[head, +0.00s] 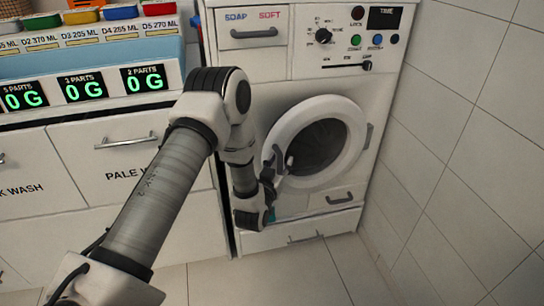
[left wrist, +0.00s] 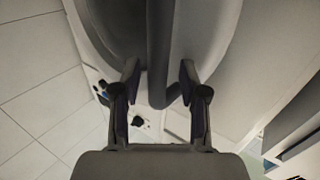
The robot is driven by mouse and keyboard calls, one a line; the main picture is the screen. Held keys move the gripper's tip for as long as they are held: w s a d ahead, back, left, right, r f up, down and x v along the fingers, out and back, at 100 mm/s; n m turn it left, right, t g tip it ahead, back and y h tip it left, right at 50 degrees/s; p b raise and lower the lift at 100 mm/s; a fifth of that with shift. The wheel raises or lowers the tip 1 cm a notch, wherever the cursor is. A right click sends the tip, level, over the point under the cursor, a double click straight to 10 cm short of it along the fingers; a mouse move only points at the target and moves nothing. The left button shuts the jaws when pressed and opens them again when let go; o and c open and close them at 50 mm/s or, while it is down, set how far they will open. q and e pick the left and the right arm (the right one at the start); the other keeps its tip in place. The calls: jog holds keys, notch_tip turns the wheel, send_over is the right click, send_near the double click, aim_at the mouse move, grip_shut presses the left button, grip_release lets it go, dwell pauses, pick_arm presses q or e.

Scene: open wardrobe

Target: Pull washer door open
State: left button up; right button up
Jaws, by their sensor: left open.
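The washer (head: 265,85) is a white front-loader in the head view. Its round door (head: 347,118) has a thick white ring and a dark window, and looks closed or nearly so. A dark bar handle (head: 278,156) sits at the door's left edge. My left gripper (head: 273,172) is at that edge, partly hidden by its own wrist. In the left wrist view its fingers (left wrist: 158,72) are open on both sides of the dark handle (left wrist: 160,50), with gaps showing. My right gripper is in neither view.
A tiled wall (head: 465,130) stands close on the right. White drawers (head: 110,185) and a counter with 0 G displays (head: 85,88) are on the left. A low drawer (head: 300,232) lies below the door. The tiled floor (head: 270,280) in front is clear.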

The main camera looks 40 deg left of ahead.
pick_arm(q)
jog(key=shift+w+a, duration=0.15)
jog(key=shift+a, duration=0.15)
jog(key=shift+d, duration=0.1)
jog(key=shift+p+v, duration=0.3)
jog(key=shift+v, duration=1.05)
jog(key=v, duration=0.6)
jog(key=shift+d, duration=0.3)
jog(key=shift+r, duration=0.1)
jog(key=shift+p, duration=0.3)
